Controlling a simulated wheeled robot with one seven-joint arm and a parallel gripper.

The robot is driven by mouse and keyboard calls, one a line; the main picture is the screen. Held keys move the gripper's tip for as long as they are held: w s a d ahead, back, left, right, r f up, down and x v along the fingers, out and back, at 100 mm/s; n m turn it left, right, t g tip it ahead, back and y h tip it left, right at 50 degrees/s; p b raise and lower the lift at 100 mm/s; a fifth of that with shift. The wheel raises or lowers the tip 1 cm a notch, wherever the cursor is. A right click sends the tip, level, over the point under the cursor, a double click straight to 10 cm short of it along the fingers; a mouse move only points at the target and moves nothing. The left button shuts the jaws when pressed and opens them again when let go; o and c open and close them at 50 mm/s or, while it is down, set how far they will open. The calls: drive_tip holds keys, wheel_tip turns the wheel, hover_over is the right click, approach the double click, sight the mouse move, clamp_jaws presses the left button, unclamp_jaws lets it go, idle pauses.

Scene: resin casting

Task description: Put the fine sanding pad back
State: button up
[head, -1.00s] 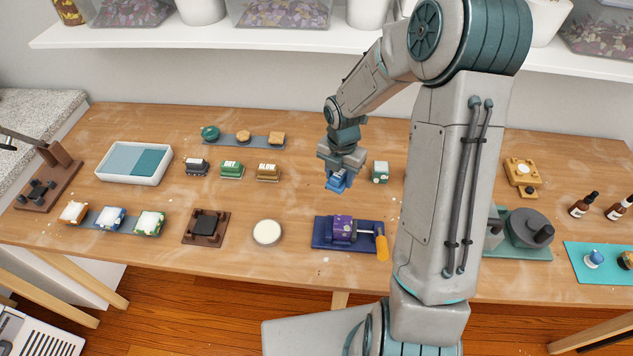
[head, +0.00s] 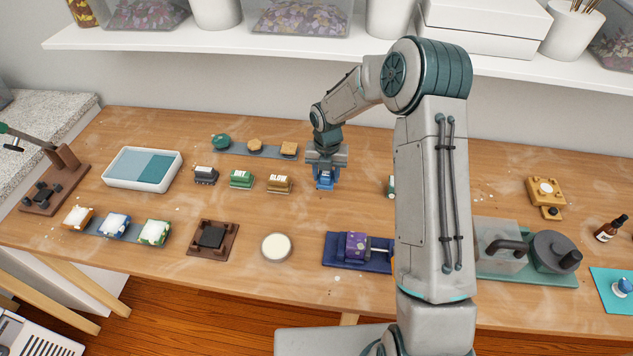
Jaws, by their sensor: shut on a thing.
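My gripper (head: 326,168) points down over the back middle of the table and is shut on a blue sanding pad (head: 325,182). I cannot tell whether the pad touches the table or is just above it. To its left stands a row of similar pads with pale labels: a black one (head: 205,175), a green one (head: 241,180) and a yellow-brown one (head: 280,184). To its right a green and white pad (head: 391,187) is partly hidden by my arm. The labels are too small to read.
A grey strip (head: 271,150) with small knobs lies behind. A purple block sits in a blue vise (head: 340,264) in front. A round white dish (head: 276,247), a dark brown fixture (head: 228,251) and a two-tone tray (head: 110,177) stand around. Bare table lies between.

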sight(318, 192)
drive_tip(key=shift+w+a+f, duration=0.2)
drive_tip(key=shift+a+f, duration=0.2)
drive_tip(key=shift+a, duration=0.2)
drive_tip(key=shift+w+a+f, duration=0.2)
drive_tip(key=shift+a+f, duration=0.15)
drive_tip(key=shift+a, duration=0.2)
drive_tip(key=shift+f+p, duration=0.65)
drive_tip(key=shift+f, duration=1.45)
drive_tip(key=o, duration=1.2)
